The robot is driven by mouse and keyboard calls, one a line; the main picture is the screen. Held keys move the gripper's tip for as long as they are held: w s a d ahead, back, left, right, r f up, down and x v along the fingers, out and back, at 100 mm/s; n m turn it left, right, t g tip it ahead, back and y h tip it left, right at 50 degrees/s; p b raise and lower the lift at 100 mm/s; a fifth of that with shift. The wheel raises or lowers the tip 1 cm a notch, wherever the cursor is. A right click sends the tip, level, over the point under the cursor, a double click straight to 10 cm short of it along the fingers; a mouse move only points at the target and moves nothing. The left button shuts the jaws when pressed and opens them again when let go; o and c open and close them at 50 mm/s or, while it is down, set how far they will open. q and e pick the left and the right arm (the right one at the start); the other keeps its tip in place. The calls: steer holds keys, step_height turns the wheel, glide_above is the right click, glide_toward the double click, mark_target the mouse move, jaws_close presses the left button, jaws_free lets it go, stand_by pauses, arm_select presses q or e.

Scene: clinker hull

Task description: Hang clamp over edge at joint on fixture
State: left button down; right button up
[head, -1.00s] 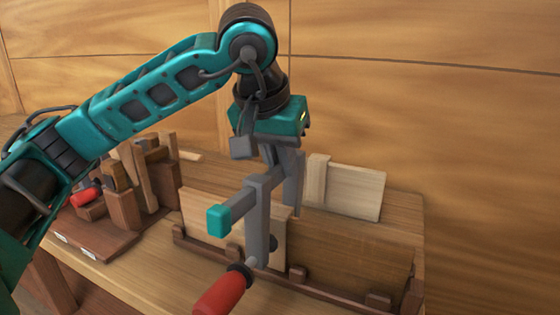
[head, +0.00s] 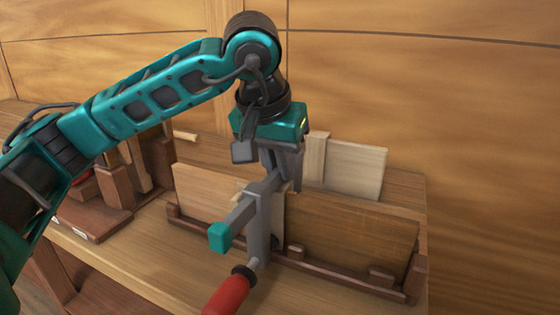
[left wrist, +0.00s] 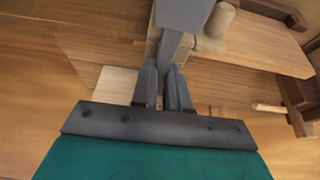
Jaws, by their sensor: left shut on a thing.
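The clamp (head: 262,228) is a grey metal bar clamp with a red handle (head: 228,293) and a teal end (head: 220,237). My left gripper (head: 280,172) is shut on its upper bar, and the bar also shows between the fingers in the left wrist view (left wrist: 172,45). The fixture (head: 330,283) is a dark wooden rail holding a paler board (head: 210,198) on the left and a browner board (head: 350,235) on the right. The clamp hangs upright in front of where the boards meet. Whether its jaws straddle the top edge is hidden. My right gripper is out of view.
A pale board with an upright strip (head: 357,168) stands behind the fixture. A dark rack with wooden blocks (head: 118,187) stands at the left. A panelled wooden wall (head: 470,120) closes off the back. Bare bench top (head: 150,262) lies at the front left.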

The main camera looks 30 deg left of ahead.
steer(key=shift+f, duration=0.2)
arm_select(q)
steer(key=shift+s+f, duration=0.1)
steer(key=shift+s, duration=0.3)
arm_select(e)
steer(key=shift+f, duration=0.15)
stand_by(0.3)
arm_select(q)
steer(key=c, duration=1.1)
jaws_free()
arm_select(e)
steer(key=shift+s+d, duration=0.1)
arm_select(q)
steer(key=shift+o, duration=0.2)
steer(key=p+v, duration=0.2)
steer(key=v, duration=1.1)
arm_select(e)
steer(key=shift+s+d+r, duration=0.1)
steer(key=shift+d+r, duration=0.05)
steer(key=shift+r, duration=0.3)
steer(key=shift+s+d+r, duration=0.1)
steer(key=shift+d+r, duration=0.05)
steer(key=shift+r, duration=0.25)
